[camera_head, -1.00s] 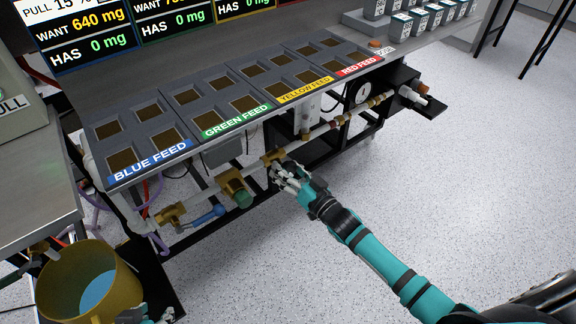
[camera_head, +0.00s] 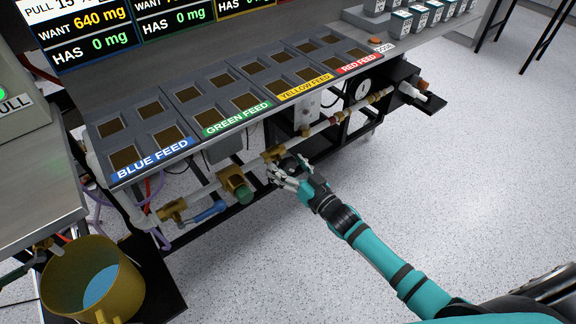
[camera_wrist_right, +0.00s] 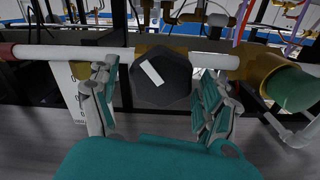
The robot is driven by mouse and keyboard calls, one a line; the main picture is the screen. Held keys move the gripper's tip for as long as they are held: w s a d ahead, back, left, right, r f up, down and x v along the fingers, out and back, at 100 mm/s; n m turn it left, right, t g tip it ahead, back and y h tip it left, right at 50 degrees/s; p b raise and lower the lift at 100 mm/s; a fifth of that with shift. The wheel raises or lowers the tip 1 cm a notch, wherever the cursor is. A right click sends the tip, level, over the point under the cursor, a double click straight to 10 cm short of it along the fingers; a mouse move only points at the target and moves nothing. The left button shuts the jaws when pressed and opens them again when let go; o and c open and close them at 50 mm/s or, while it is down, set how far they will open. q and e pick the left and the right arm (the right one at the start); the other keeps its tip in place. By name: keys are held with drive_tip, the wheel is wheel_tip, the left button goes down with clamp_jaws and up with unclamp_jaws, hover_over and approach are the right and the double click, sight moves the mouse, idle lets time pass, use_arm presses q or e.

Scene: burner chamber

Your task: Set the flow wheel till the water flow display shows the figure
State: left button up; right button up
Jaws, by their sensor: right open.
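The bar slants down to the right. My right gripper (camera_wrist_right: 158,88) is open, with a finger on each side of the knob. Gaps show between the fingers and the knob. In the head view the right gripper (camera_head: 281,173) is at the pipe below the green and yellow feeds; its fingers and hand partly hide the knob. My left gripper is not in view. I cannot make out a water flow figure.
A green-capped brass fitting (camera_head: 238,186) and a blue-handled valve (camera_head: 209,213) sit left of the gripper along the pipe. A round dial (camera_head: 362,90) is to the right. A brass-coloured bucket (camera_head: 125,288) holds water. The feed bench (camera_head: 215,85) overhangs the pipe.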

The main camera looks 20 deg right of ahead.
drive_tip(key=v, duration=1.2)
drive_tip(key=shift+a, duration=0.1)
